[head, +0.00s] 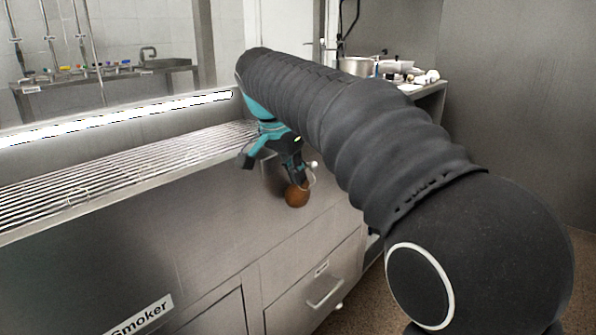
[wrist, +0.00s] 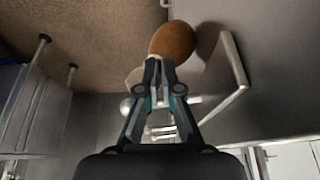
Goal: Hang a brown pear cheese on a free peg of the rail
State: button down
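The brown pear cheese (head: 296,196) hangs just below my gripper (head: 294,174) in the head view, in front of the steel cabinet's front. In the wrist view the cheese (wrist: 173,41) is a smooth brown round body just beyond the fingertips of my gripper (wrist: 159,64). The fingers are close together at its top end, and a pale loop and small white ball show beside them in the head view. The exact grip point is partly hidden. I cannot make out a rail with pegs in either view.
The steel cabinet (head: 190,235) has a slatted top (head: 120,165) and a drawer handle (head: 325,292). The bent handle (wrist: 236,80) is close right of the cheese in the wrist view. A side table with a pot (head: 357,67) stands behind my arm. Brown floor lies at right.

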jog(key=shift+a, duration=0.1)
dwell(0.3)
jog(key=c, duration=1.2)
grip_release()
jog(key=shift+c, duration=0.2)
jog(key=shift+f, duration=0.1)
jog(key=shift+s, duration=0.1)
jog(key=v, duration=1.1)
jog(key=s+d+n, duration=0.2)
jog(key=s+d, duration=0.1)
jog(key=d, duration=0.4)
jog(key=s+d+f+n+y, duration=0.1)
jog(key=s+d+f+n, duration=0.1)
jog(key=s+d+f, duration=0.3)
jog(key=s+d+f+n+t+y+p, duration=0.1)
jog(key=s+d+f, duration=0.3)
jog(key=s+f, duration=0.5)
jog(key=s+d+f+n+t, duration=0.1)
jog(key=s+d+f, duration=0.4)
jog(key=f, duration=0.5)
jog(key=shift+s+d+n+y, duration=0.4)
jog(key=shift+s+n, duration=0.4)
jog(key=shift+s, duration=0.3)
